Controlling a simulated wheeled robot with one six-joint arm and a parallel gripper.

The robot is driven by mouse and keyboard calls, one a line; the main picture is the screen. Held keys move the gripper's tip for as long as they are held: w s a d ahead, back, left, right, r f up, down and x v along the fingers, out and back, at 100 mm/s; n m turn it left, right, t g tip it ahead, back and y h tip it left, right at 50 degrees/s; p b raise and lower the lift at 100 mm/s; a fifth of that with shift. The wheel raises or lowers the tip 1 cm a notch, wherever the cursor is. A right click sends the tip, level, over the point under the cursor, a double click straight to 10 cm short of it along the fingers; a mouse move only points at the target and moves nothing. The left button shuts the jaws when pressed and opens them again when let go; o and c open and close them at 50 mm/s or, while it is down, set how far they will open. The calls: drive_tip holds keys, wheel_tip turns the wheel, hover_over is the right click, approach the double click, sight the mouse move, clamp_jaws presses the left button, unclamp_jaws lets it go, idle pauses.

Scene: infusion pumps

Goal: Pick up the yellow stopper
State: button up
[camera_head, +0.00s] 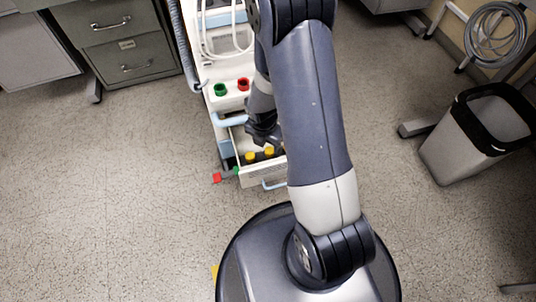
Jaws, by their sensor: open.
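Two small yellow stoppers show in the open drawer (262,178) of the white cart. One yellow stopper (250,157) is at the left, and another yellow stopper (269,151) is just right of it. My gripper (264,142) is dark, small in the view and close above the drawer near the yellow stoppers. It is open and holds nothing that I can see. My arm hides the right end of the drawer. I cannot tell whether the fingers touch a stopper.
The white cart (228,72) carries a green cup-like piece (220,89) and a red one (243,84). A red piece (216,178) is by the drawer's left end. A grey bin (465,150) stands right, a drawer cabinet (118,45) back left. The left floor is clear.

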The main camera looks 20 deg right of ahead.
sight(269, 150)
drive_tip(key=f+b, duration=0.2)
drive_tip(key=f, duration=0.1)
drive_tip(key=f+b, duration=0.1)
drive_tip(key=f, duration=0.1)
drive_tip(key=shift+d, duration=0.4)
drive_tip(key=shift+r, duration=0.1)
clamp_jaws()
